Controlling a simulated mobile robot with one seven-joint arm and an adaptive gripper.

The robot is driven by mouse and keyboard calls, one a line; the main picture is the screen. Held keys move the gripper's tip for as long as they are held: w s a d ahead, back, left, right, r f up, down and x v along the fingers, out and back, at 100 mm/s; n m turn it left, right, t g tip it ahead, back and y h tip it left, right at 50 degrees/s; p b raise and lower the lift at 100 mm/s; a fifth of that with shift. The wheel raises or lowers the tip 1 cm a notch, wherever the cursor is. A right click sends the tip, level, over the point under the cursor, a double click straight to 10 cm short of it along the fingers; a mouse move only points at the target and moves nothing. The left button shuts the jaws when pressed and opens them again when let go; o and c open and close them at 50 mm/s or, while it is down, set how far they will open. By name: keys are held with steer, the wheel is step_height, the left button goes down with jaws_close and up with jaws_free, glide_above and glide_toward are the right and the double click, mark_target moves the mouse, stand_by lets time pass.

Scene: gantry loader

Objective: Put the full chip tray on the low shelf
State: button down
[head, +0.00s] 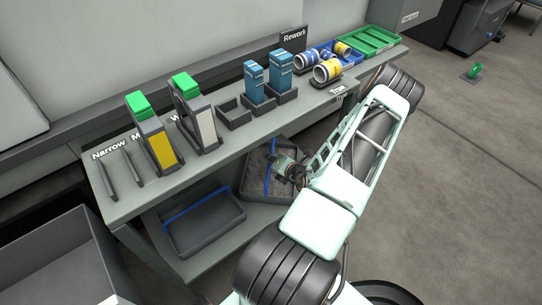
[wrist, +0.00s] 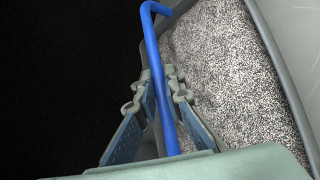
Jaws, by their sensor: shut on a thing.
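The full chip tray (head: 256,184) is dark grey with a blue handle bar. In the head view it is under the front edge of the bench top, at the right part of the low shelf (head: 240,238). It sits askew to the shelf; I cannot tell whether it touches it. My gripper (head: 283,164) is at its right side. In the wrist view my gripper (wrist: 160,92) is shut on the blue handle (wrist: 157,62), and grey speckled chips (wrist: 222,55) fill the tray beside it.
Another dark tray (head: 205,228) with a blue bar lies on the low shelf to the left. The bench top (head: 140,200) above holds several holders, blue boxes, rolls and a green bin (head: 368,42). A grey open bin (head: 60,262) stands at lower left. Floor at right is mostly clear.

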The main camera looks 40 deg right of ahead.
steer(key=shift+w+d, duration=0.1)
steer(key=shift+w, duration=0.05)
steer(key=c, duration=2)
jaws_free()
steer(key=shift+f, duration=0.1)
steer(key=shift+c, duration=0.2)
steer(key=shift+s+r, duration=0.35)
steer(key=shift+s, duration=0.05)
steer(key=p+v, duration=0.3)
steer(key=v, duration=0.8)
steer(key=shift+p, duration=0.4)
steer(key=shift+s+a, duration=0.1)
steer(key=shift+a, duration=0.15)
